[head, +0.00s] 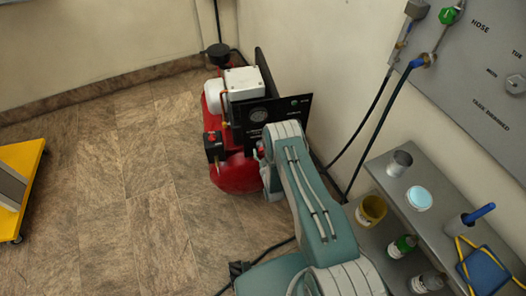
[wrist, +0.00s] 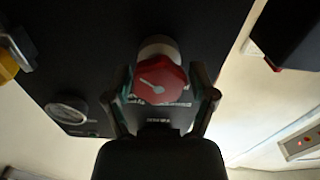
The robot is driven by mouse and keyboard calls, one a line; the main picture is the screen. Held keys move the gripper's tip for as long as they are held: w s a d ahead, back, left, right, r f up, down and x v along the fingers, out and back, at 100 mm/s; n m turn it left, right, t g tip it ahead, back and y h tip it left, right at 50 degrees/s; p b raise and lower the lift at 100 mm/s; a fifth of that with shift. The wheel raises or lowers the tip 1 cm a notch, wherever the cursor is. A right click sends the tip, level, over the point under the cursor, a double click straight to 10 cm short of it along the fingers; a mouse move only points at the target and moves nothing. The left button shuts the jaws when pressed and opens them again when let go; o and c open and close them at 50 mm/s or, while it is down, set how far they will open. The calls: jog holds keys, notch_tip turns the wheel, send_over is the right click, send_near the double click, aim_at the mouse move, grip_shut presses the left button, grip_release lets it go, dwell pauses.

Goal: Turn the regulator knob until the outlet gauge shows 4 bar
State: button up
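The red regulator knob (wrist: 150,87) with a pale pointer mark faces the wrist camera, the pointer aimed to the upper left. In the head view, a round gauge (head: 258,115) shows on the black panel (head: 292,106) of the red compressor (head: 236,177). My arm hides the knob there.
A grey wall board (head: 470,80) with hoses is at the right. Below it, a grey shelf (head: 440,220) holds a metal cup (head: 400,162), a yellow pot (head: 371,210) and bottles. A yellow cart (head: 20,165) stands far left. The floor between is clear.

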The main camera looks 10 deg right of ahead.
jog(key=shift+s, duration=0.1)
dwell(0.3)
jog(key=s, duration=1.2)
jog(key=shift+f, duration=0.1)
